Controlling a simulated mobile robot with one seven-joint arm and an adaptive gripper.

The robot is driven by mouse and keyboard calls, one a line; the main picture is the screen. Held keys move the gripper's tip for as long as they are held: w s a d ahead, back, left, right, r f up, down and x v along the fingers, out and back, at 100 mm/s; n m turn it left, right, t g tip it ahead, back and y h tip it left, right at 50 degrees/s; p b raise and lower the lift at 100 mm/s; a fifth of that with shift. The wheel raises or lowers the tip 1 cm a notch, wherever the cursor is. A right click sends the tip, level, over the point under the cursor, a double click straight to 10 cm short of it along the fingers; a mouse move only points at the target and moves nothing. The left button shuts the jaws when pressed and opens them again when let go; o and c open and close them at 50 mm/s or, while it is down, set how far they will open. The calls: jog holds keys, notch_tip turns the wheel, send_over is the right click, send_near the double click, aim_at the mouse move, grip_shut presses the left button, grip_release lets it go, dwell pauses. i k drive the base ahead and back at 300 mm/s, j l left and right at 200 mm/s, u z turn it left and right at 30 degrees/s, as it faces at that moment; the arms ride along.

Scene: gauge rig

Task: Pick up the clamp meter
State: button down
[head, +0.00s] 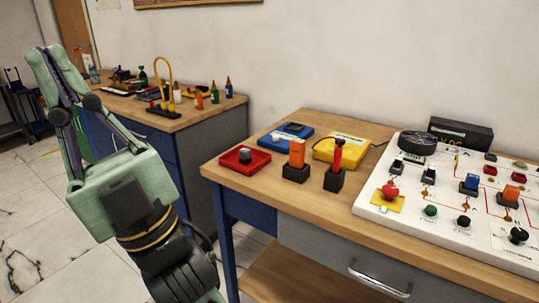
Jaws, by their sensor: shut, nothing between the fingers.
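My gripper (52,58) is at the left of the head view, its fingers pointing up and away. It is shut and empty, well apart from the near table. I cannot tell for certain which thing is the clamp meter.
The near wooden table (245,195) also bears a red tray (232,164), a blue case (272,141), a yellow case (358,150) and a white circuit board (450,241). A cluttered bench (190,122) with bottles and a yellow hoop stands behind.

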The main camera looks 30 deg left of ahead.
aim_at(296, 158)
jog(key=u, duration=0.7)
